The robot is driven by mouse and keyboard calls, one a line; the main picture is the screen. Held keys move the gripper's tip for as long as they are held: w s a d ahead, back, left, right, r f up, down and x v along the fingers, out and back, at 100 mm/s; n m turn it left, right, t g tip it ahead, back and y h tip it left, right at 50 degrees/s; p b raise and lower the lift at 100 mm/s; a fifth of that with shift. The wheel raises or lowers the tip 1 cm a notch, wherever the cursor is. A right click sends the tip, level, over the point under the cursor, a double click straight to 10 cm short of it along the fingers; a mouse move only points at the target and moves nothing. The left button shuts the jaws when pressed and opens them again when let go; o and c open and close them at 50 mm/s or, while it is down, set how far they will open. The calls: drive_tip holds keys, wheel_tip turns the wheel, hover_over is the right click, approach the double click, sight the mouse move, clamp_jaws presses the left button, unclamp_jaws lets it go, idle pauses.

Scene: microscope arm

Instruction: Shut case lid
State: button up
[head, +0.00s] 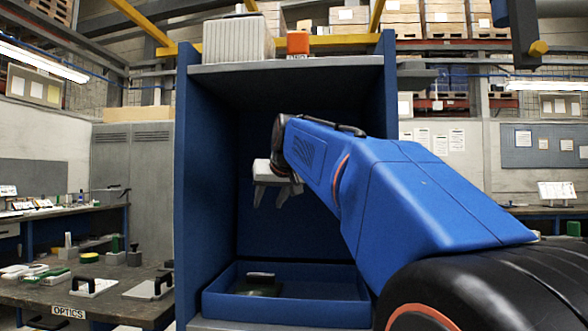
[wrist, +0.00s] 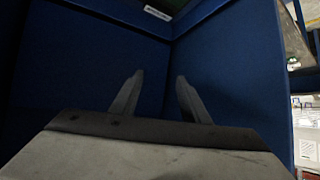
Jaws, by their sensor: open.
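My gripper (head: 271,197) hangs inside a tall blue cabinet (head: 185,190), fingers down and apart, with nothing between them. In the wrist view the two fingers (wrist: 158,92) stand open in front of blue panels. Low in the cabinet is an open-topped blue tray or box (head: 285,309). In it lies a dark green object with a black handle (head: 261,279), partly hidden by the front wall. My gripper is above it and apart from it. I cannot tell which thing is the case, and I make out no lid for certain.
Cabinet side walls stand close on both sides of my gripper; a shelf (head: 290,66) is above, carrying a pale ribbed box (head: 238,40) and an orange block (head: 298,43). At left, a bench marked OPTICS (head: 68,312) holds several small items. A white label (wrist: 157,13) shows in the wrist view.

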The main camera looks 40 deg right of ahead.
drive_tip(key=w+d+r+m+t+h, duration=0.15)
drive_tip(key=d+r+h, duration=0.25)
drive_tip(key=d+r, duration=1.3)
drive_tip(key=shift+m, duration=0.35)
drive_tip(key=x, duration=1.1)
drive_tip(key=a+f+x, duration=0.1)
drive_tip(key=x, duration=0.5)
drive_tip(key=shift+w+d, duration=0.1)
drive_tip(key=shift+w, duration=0.15)
clamp_jaws()
